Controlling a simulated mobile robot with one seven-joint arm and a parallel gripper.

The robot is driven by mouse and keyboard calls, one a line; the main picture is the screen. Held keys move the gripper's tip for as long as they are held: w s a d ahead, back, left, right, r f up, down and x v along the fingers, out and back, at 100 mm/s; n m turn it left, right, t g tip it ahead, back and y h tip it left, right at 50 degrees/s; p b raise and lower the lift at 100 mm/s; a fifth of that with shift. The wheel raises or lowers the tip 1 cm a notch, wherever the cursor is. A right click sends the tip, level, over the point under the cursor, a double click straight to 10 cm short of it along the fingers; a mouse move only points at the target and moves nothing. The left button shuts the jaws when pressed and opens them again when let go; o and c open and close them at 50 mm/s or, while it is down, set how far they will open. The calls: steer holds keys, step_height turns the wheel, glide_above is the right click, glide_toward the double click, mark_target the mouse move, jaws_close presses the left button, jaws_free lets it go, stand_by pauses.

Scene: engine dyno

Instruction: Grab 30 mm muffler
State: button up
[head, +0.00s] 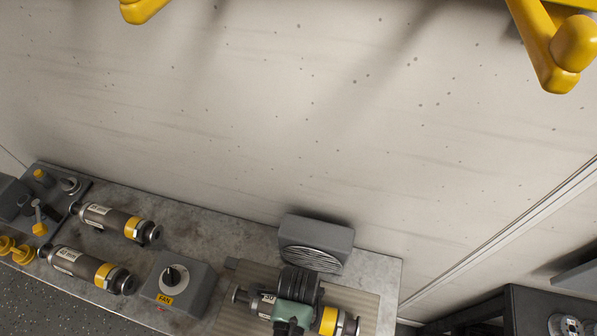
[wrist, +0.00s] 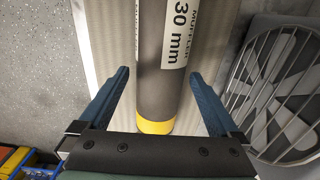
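The 30 mm muffler (wrist: 163,85) is a dark grey-brown cylinder with a white "MUFFLER 30 mm" label and a yellow band. In the wrist view it lies between the fingers of my gripper (wrist: 159,75), which are open, with narrow gaps on both sides. In the head view my gripper (head: 294,312) is over the middle of this muffler and hides that part. Its yellow-banded end (head: 328,321) shows at the right and its labelled end at the left. It lies on a ribbed mat (head: 367,306) on the bench.
A grey fan unit (head: 316,241) stands close behind the muffler. A FAN switch box (head: 178,284) is to the left. Two similar mufflers, one behind (head: 118,222) and one in front (head: 90,269), lie farther left. Yellow bars (head: 545,45) hang at the upper right.

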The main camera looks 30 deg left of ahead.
jaws_close()
steer(key=shift+r, duration=0.15)
stand_by(0.4)
